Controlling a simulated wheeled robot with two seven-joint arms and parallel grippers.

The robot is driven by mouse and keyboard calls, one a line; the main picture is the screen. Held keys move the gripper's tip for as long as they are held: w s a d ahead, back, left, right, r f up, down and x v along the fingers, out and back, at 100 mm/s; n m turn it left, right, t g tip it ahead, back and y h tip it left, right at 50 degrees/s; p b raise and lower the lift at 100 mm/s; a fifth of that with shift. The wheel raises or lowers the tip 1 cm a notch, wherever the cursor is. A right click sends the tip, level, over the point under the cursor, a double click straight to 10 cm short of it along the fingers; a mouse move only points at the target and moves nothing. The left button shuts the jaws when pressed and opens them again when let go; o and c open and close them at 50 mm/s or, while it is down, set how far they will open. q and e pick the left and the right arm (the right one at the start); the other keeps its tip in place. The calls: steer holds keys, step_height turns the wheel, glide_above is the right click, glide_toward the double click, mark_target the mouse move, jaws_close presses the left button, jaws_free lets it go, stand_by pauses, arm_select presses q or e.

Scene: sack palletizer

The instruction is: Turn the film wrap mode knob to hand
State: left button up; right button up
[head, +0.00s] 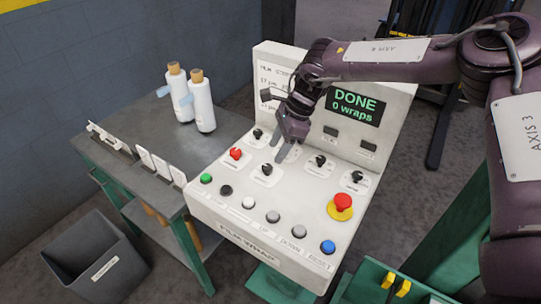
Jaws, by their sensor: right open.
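The film wrap panel (255,213) is a white sloped console with several knobs. Black knobs show at the back left (257,134), front middle (267,169), right of the gripper (320,160) and far right (356,177); a red knob (236,154) sits at the left. Their labels are too small to read, so I cannot tell which is the mode knob. My right gripper (280,151) is open, pointing down over the panel's middle, between the back-left and front-middle knobs. It hides part of the panel behind it; contact cannot be told. My left gripper is out of view.
A green display (355,103) reads "DONE 0 wraps". Coloured buttons line the front edge, with a red emergency stop (342,204) at the right. A dark bin (95,262) stands below.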

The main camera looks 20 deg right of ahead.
mark_target(268, 166)
steer(key=p+x, duration=0.1)
steer(key=x, duration=0.3)
steer(key=shift+s+a, duration=0.2)
steer(key=shift+x, duration=0.8)
steer(key=shift+w+d, duration=0.1)
steer(key=shift+w, duration=0.05)
steer(key=c, duration=1)
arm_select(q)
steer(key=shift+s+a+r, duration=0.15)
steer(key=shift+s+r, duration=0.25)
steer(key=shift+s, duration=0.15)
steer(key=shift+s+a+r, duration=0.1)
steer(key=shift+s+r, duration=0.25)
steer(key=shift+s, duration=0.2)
